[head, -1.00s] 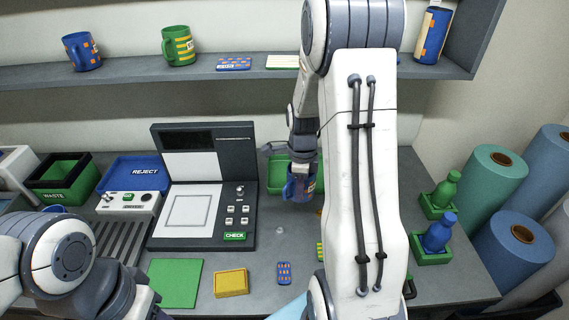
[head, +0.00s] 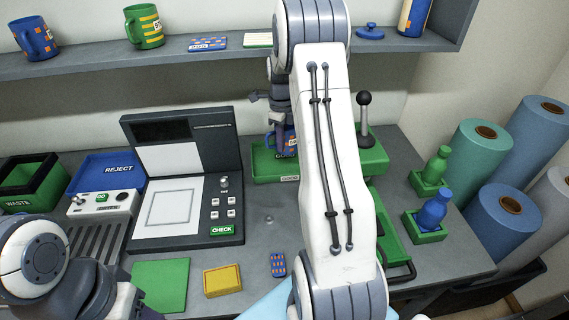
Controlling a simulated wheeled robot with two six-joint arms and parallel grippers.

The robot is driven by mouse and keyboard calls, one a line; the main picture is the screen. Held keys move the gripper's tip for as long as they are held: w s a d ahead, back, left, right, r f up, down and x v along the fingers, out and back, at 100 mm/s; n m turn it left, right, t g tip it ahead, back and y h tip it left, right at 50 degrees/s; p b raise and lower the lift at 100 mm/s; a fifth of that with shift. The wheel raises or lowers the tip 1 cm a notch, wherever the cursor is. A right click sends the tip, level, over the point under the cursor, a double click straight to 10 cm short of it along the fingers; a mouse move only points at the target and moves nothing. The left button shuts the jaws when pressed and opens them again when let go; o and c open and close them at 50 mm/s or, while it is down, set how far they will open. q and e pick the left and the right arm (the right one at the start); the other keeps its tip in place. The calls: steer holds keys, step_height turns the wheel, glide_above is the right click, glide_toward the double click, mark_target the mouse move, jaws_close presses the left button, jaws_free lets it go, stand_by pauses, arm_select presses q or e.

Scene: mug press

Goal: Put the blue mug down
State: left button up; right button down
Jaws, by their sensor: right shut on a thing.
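The blue mug (head: 291,139), with orange marks, is at the green tray (head: 262,173) at the back middle of the counter. My right gripper (head: 280,132) is shut on it from above. My right forearm hides the mug's right side and part of the tray. I cannot tell whether the mug's base touches the tray floor. Another blue mug with orange marks (head: 36,39) stands on the shelf at the upper left. My left arm shows at the lower left; its gripper is out of view.
A green mug (head: 145,27) stands on the shelf (head: 180,58). A panel with a CHECK button (head: 222,230) is left of the tray. A black-knobbed lever (head: 365,115) stands right of it. Green and blue bottles (head: 433,210) stand at the right.

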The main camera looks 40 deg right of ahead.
step_height(320, 180, down, 8)
steer(key=shift+s+r+p, duration=0.1)
steer(key=shift+p, duration=0.65)
steer(key=shift+f, duration=0.3)
steer(key=shift+f, duration=0.1)
steer(key=c, duration=1.4)
jaws_free()
steer(key=shift+f, duration=0.1)
steer(key=shift+o, duration=0.6)
